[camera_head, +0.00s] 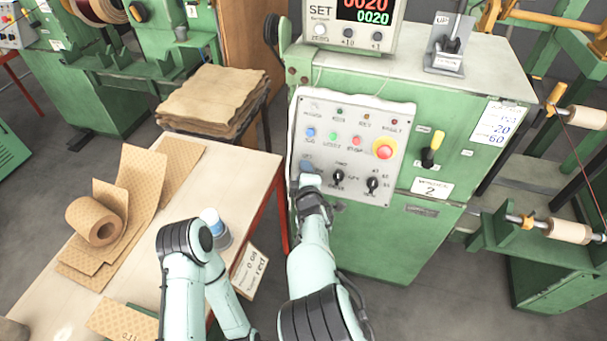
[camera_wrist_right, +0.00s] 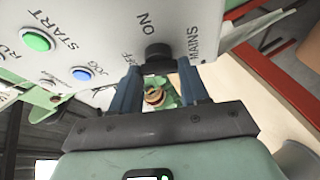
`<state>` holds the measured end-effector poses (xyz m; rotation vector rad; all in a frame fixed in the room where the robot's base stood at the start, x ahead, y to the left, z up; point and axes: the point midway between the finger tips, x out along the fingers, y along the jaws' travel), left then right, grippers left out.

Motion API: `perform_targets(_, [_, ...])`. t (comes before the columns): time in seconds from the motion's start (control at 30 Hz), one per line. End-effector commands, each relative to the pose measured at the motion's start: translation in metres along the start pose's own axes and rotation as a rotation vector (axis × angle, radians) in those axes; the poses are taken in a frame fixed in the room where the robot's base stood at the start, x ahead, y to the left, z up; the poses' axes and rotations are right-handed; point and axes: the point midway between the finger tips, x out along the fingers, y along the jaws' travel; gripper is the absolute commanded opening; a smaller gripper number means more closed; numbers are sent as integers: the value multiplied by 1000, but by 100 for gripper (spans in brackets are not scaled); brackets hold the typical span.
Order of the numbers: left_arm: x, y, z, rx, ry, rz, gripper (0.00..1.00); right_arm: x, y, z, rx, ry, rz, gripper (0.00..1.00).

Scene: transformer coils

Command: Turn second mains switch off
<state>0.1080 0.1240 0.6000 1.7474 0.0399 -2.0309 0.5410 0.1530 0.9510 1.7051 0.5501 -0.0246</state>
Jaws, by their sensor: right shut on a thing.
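The green machine labelled 2 (camera_head: 431,188) has a light grey control panel (camera_head: 350,150). In the right wrist view, the mains switch (camera_wrist_right: 157,52) is a black knob beside the printed words MAINS, ON and a partly hidden OFF. My right gripper (camera_head: 309,178) is at the lower left of the panel, and its arm hides the switch in the head view. In the right wrist view, its two fingers (camera_wrist_right: 158,78) are shut on the knob from either side. The knob's exact pointing direction is hard to tell.
The panel also has a red emergency button (camera_head: 384,149), coloured push buttons and two black rotary knobs (camera_head: 338,177). A yellow-black lever (camera_head: 432,150) sits to its right.

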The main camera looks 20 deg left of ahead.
Motion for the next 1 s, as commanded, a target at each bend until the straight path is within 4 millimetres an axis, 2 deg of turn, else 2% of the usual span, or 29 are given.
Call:
perform_targets(0.3, [-1, 1, 0, 0, 1, 0, 0, 0, 2, 1, -87, -1, -33, 14])
perform_targets(0.77, [-1, 1, 0, 0, 1, 0, 0, 0, 2, 1, -102, -1, -38, 14])
perform_targets(0.8, [-1, 1, 0, 0, 1, 0, 0, 0, 2, 1, -102, -1, -38, 48])
perform_targets(0.87, [-1, 1, 0, 0, 1, 0, 0, 0, 2, 1, -102, 0, -38, 67])
perform_targets(0.9, [-1, 1, 0, 0, 1, 0, 0, 0, 2, 0, -101, 0, -38, 70])
perform_targets(1.0, [-1, 1, 0, 0, 1, 0, 0, 0, 2, 0, -101, 0, -39, 70])
